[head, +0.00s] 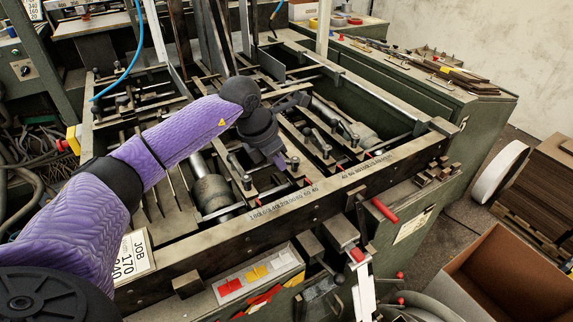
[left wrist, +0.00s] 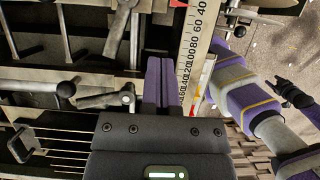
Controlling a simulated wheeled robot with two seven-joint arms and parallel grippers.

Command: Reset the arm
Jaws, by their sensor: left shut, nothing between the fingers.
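My left arm reaches in from the left in the head view, over the greyboard feeder (head: 300,202). My left gripper (head: 281,162) points down above the feeder's inner bars and rollers. In the left wrist view its two purple fingers (left wrist: 159,84) lie side by side, shut and empty, beside the numbered scale rail (left wrist: 192,50). In that view a purple and grey arm, seemingly my right one, shows at the right. It ends in a dark part (left wrist: 291,93), too small to read as open or shut. My right gripper does not show in the head view.
Frame walls and upright posts surround the feeder bed. A button panel (head: 258,278) and a JOB number card (head: 134,254) are at the front. An open cardboard box (head: 515,275) stands at lower right. A green cabinet (head: 420,85) is behind, right. A blue hose (head: 122,75) hangs at upper left.

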